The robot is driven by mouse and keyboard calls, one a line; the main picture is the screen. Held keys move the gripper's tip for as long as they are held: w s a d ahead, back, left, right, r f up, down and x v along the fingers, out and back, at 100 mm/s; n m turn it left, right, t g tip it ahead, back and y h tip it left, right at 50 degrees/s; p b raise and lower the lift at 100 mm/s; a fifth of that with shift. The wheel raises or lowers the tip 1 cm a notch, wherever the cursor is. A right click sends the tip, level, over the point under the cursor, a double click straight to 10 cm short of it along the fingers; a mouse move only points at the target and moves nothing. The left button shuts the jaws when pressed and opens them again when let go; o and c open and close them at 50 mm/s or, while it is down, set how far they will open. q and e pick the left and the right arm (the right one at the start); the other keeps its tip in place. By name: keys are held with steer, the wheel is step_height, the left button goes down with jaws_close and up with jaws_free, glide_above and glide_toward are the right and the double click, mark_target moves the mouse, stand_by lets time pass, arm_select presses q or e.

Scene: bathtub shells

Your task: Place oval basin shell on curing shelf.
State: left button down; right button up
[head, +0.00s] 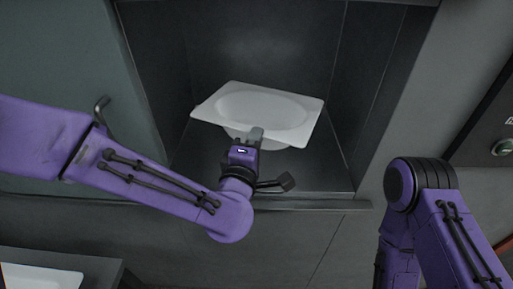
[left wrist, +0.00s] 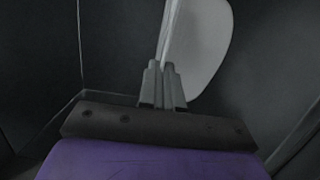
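The white oval basin shell (head: 264,108) is in the grey shelf recess in the head view, a little tilted, its hollow facing up. My left gripper (head: 256,134) reaches in from the front and is shut on its near rim. In the left wrist view, the two fingers (left wrist: 163,88) are close together on the thin rim of the shell (left wrist: 200,45), whose pale underside shows to the right. I cannot tell whether the shell touches the shelf floor (head: 310,178). My right arm is at the right, with its gripper out of view.
The recess has dark side walls and a front ledge (head: 310,204) below my left gripper. A grey-green door or panel (head: 50,50) with a handle (head: 101,107) stands at the left. Another white shell (head: 40,278) lies at the bottom left. A control panel (head: 500,130) is at the right.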

arm_select(q)
steer(key=shift+w+f, duration=0.15)
steer(key=shift+f, duration=2.05)
steer(key=c, duration=1.7)
jaws_free()
steer(key=shift+f, duration=0.2)
steer(key=shift+c, duration=0.2)
steer(key=o, duration=0.4)
steer(key=shift+a, duration=0.1)
steer(key=shift+r, duration=0.1)
steer(key=shift+r, duration=0.1)
